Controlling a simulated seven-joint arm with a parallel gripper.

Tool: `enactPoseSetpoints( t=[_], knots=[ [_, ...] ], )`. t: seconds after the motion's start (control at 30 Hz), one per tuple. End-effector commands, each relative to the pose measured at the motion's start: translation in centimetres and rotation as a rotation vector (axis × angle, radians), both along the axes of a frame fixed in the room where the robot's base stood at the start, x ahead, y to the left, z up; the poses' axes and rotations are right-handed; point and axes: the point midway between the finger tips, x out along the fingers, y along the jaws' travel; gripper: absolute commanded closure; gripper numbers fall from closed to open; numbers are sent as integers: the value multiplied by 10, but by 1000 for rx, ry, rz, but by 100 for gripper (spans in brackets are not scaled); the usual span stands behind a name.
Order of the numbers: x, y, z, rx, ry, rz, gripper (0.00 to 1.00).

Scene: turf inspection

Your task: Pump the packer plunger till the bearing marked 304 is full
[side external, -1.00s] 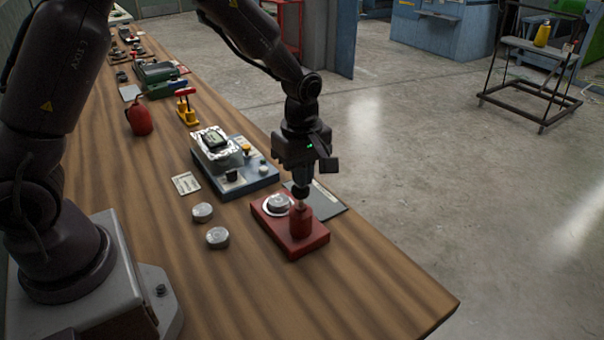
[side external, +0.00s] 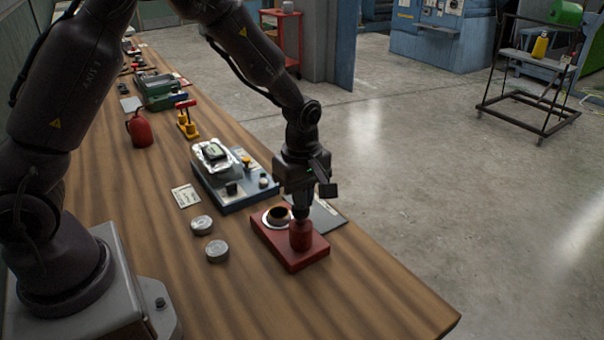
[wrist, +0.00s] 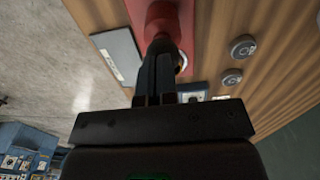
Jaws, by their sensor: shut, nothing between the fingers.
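The red packer base (side external: 312,261) sits near the bench's right edge, with the upright red plunger body (side external: 301,238) on it. The plunger also shows in the wrist view (wrist: 162,14). My gripper (side external: 300,213) is shut and empty, pointing down right at the plunger's top; I cannot tell if it touches. Two silver bearings (side external: 202,225) (side external: 217,251) lie loose on the wood left of the packer. I cannot read any bearing's marking.
A blue-grey unit (side external: 236,200) with a clear tray on top stands behind the packer. A dark flat plate (side external: 328,214) lies right of it, and a white card (side external: 186,196) lies left. A red oil can (side external: 140,129) stands farther back. The bench front is clear.

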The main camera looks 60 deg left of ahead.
Motion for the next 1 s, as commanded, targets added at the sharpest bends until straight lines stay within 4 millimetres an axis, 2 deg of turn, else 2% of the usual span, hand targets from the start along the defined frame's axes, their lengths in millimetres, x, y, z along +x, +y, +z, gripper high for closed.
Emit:
enactPoseSetpoints(
  t=[0.07,0.17,0.4,0.6,0.8,1.0],
  knots=[
    [-1,0,4,1,3,-1,100],
    [0,0,22,0,-1,-1,100],
    [1,0,80,0,-6,-1,100],
    [0,0,119,-1,-5,0,100],
    [0,0,137,0,-1,0,100],
    [0,0,140,0,1,0,100]
  ],
)
